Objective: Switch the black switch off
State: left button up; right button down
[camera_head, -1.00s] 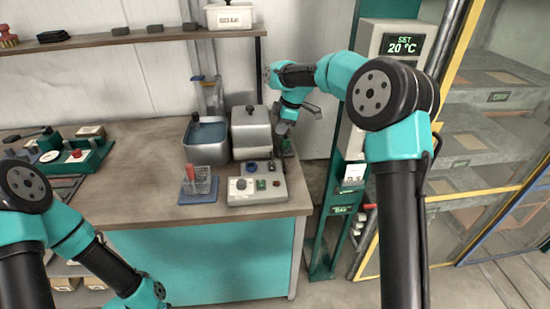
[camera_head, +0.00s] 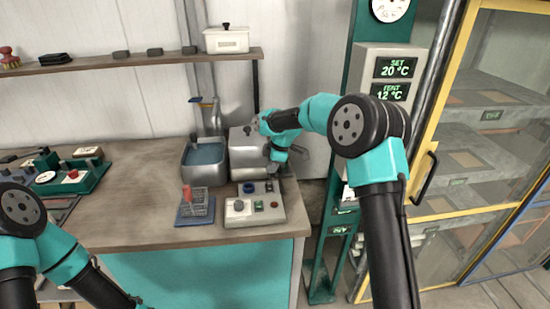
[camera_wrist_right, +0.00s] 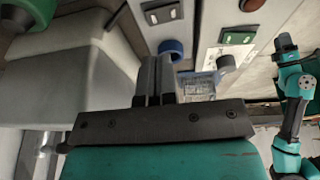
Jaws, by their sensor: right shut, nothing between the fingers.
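The control box (camera_head: 240,217) is a pale panel on the right part of the bench. It carries a blue knob (camera_head: 249,188), a grey knob (camera_head: 238,205) and small switches. A dark switch (camera_head: 268,187) sits at its back right. In the right wrist view, a black rocker switch (camera_wrist_right: 162,12) and a green-lit one (camera_wrist_right: 238,38) show on the panel beyond the fingers. My right gripper (camera_wrist_right: 155,75) is shut and empty, close to the blue knob in that view. In the head view it is behind the box, where its fingertips are hard to make out.
A grey lidded metal box (camera_head: 247,158) stands behind the panel, close to my right wrist. A water bath (camera_head: 204,160) and a wire rack (camera_head: 196,203) stand to the left. A green post with a display (camera_head: 395,68) stands at the right, past the bench edge.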

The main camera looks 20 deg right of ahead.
aim_at(269, 184)
jog(key=x, duration=0.2)
jog(key=d+x, duration=0.1)
jog(key=x, duration=0.2)
jog(key=shift+w+f, duration=0.1)
jog(key=shift+f, duration=0.35)
jog(key=shift+d, duration=0.15)
